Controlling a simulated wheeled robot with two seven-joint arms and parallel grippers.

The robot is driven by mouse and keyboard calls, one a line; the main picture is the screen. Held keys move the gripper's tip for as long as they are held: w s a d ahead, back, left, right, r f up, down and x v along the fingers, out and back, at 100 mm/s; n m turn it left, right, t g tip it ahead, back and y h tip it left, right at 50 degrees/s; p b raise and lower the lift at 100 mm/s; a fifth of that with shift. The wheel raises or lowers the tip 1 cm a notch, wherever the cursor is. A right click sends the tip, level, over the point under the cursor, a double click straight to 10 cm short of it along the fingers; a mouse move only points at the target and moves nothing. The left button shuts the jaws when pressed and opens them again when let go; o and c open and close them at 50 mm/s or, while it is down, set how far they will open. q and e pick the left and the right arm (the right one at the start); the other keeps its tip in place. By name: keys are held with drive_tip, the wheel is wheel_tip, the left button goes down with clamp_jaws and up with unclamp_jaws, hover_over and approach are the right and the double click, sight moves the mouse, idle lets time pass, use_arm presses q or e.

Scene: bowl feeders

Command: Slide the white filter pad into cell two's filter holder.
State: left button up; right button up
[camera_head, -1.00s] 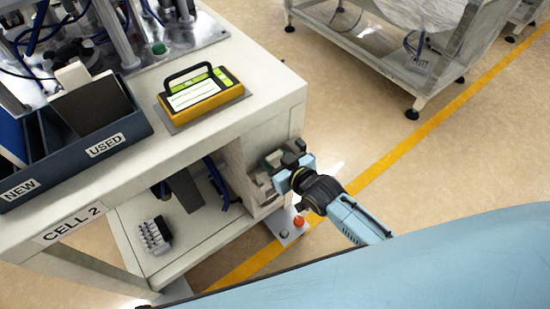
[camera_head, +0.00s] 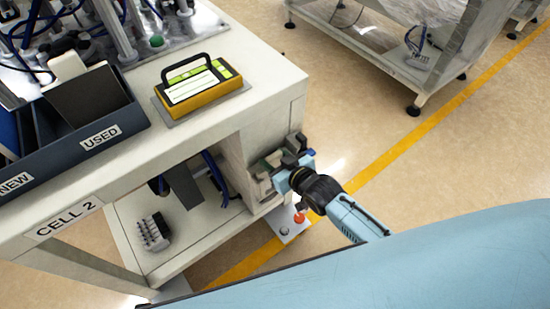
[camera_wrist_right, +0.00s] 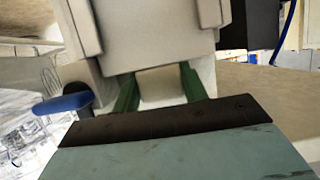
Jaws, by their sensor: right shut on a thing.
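My right gripper (camera_head: 274,166) is at the right end of the cell two bench, up against the filter holder (camera_head: 262,187). In the right wrist view the gripper's green fingers (camera_wrist_right: 160,90) are closed on the white filter pad (camera_wrist_right: 162,84), whose pale face shows between them. The grey filter holder (camera_wrist_right: 145,35) stands directly ahead of the fingertips. The pad's far edge is hidden there, so I cannot tell how far it is inside the holder. My left gripper is not in view.
A blue-handled lever (camera_wrist_right: 62,104) is left of the fingers in the wrist view. The dark NEW/USED bin (camera_head: 75,135) and a yellow-framed panel (camera_head: 202,86) sit on the bench top. A plate with a red button (camera_head: 299,218) is below my wrist. Open floor lies right.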

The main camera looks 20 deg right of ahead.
drive_tip(key=o, duration=1.3)
drive_tip(key=p+v, duration=0.5)
drive_tip(key=v, duration=0.8)
drive_tip(key=shift+s+d, duration=0.1)
drive_tip(key=shift+s, duration=0.05)
